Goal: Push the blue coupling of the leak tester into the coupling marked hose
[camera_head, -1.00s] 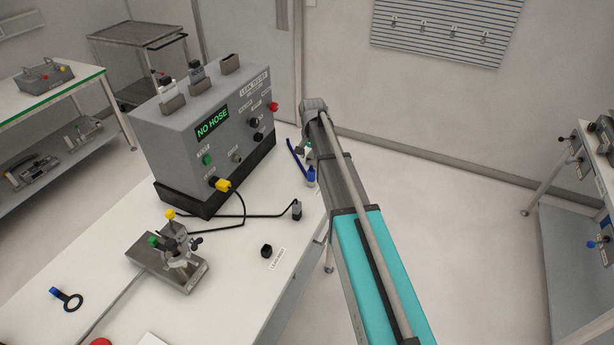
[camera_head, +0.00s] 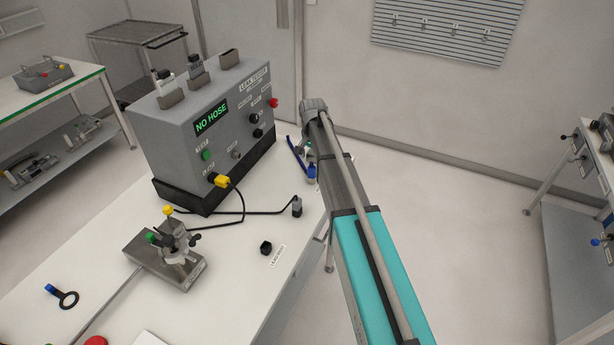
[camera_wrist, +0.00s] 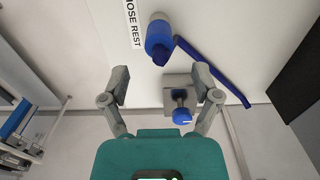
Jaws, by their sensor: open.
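The grey leak tester (camera_head: 185,135) stands on the white bench with "NO HOSE" lit on its screen. Small fittings sit on its front; I cannot read which is marked hose. In the wrist view, a blue coupling (camera_wrist: 159,38) lies beside the "HOSE REST" label (camera_wrist: 133,22), with a blue hose (camera_wrist: 215,72) alongside. Some of this blue shows beside my arm in the head view (camera_head: 311,172). My gripper (camera_wrist: 161,84) is open and empty, its fingers apart and the coupling beyond their tips. My arm mostly hides it in the head view.
A grey block with a blue knob (camera_wrist: 181,114) shows between my fingers. A yellow plug (camera_head: 220,181) on the tester has a black cable. A metal fixture with valves (camera_head: 170,255), a black cap (camera_head: 266,248) and a ring tool (camera_head: 65,298) are on the bench.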

